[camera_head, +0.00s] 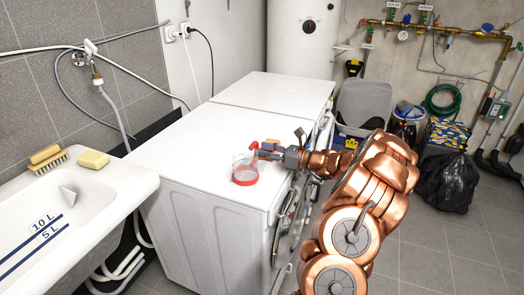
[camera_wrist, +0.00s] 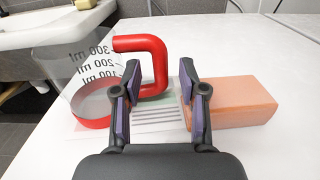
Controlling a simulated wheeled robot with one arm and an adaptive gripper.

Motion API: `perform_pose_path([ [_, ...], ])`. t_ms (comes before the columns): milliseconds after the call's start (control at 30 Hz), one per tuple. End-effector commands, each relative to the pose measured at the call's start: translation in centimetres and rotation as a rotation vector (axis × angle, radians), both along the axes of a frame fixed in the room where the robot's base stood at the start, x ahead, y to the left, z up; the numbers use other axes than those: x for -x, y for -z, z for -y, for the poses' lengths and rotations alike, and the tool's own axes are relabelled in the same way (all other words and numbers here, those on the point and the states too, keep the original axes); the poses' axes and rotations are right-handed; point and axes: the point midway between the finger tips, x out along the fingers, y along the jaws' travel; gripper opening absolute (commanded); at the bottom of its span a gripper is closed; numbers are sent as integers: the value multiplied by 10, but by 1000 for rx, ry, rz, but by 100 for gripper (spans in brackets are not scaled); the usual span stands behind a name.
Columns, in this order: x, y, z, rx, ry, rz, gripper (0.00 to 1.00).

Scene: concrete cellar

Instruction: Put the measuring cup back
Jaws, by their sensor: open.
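The measuring cup (camera_head: 245,174) is clear with a red base and red handle. It stands upright on the white top of the near washing machine (camera_head: 200,148), close to its front edge. In the wrist view the cup (camera_wrist: 88,72) is at the left, with black ml marks, and its handle (camera_wrist: 159,68) reaches right. My gripper (camera_wrist: 161,88) is open; the handle's upright part shows between its fingers. I cannot tell whether a finger touches it. In the head view my gripper (camera_head: 268,153) is at the cup's handle side.
An orange-brown block (camera_wrist: 238,101) lies right of the handle, close behind the right finger. A printed sheet (camera_wrist: 158,120) lies under the gripper. A sink (camera_head: 100,190) with a brush (camera_head: 47,160) and sponge (camera_head: 93,159) stands left. The machine's rear top is clear.

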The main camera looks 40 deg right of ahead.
Motion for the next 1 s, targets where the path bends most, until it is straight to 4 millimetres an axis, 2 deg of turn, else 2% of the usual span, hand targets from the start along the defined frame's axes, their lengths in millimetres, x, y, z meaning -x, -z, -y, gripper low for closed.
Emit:
perform_pose_path([
  [300, 52, 1, 33, 0, 3, 1, 42],
  [500, 78, 1, 49, 0, 3, 1, 42],
  [700, 89, 0, 54, -1, -1, 0, 42],
  [1000, 90, 0, 55, -1, -1, -1, 42],
])
